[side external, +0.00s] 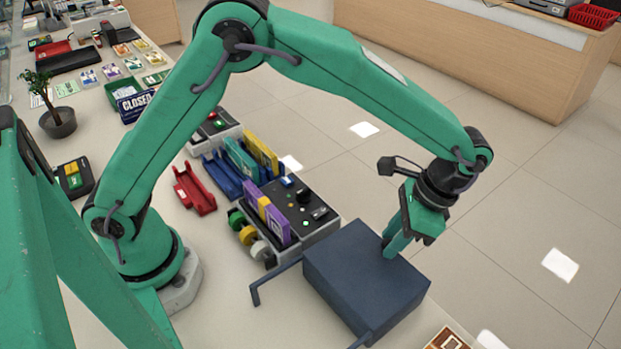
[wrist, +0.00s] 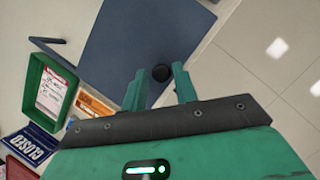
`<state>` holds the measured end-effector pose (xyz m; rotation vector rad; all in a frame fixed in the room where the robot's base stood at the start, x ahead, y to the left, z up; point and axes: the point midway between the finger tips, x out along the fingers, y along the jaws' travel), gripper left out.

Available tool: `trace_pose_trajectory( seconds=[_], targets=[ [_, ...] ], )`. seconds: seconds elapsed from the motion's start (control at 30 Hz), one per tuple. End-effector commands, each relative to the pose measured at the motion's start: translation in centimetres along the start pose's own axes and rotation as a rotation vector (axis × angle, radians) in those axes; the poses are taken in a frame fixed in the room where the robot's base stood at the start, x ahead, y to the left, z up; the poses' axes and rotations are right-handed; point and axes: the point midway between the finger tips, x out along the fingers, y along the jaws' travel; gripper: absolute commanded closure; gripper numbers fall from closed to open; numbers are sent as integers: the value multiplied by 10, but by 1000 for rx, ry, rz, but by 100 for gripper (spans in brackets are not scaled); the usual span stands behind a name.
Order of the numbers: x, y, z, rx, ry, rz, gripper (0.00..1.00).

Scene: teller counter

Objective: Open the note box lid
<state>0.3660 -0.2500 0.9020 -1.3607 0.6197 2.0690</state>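The note box (side external: 350,310) is a dark navy box near the counter's edge in the side view. Its flat lid (side external: 350,260) looks closed, and it also fills the upper middle of the wrist view (wrist: 130,40). A round black knob (wrist: 161,72) shows near the lid's edge in the wrist view; my gripper hides it in the side view. My gripper (side external: 392,247) points down at the lid's far right edge. In the wrist view its fingers (wrist: 159,74) are apart, one on each side of the knob, with a visible gap to each.
Thin navy bars (side external: 275,282) stick out from the box's near side. A grey machine with dials (side external: 305,205) and a purple-yellow holder (side external: 268,215) stand just left of the box. A green tray (wrist: 38,82) and CLOSED sign (wrist: 30,145) show in the wrist view. Open floor lies right.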

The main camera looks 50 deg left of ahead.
Motion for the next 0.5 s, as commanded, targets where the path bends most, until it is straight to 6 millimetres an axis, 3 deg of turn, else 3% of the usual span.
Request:
trace_pose_trajectory(
  seconds=[0.03,0.13,0.5],
  targets=[
    [0,0,0,0,0,0,81],
    [0,0,0,0,0,0,100],
    [2,9,6,3,2,-7,100]
  ],
)
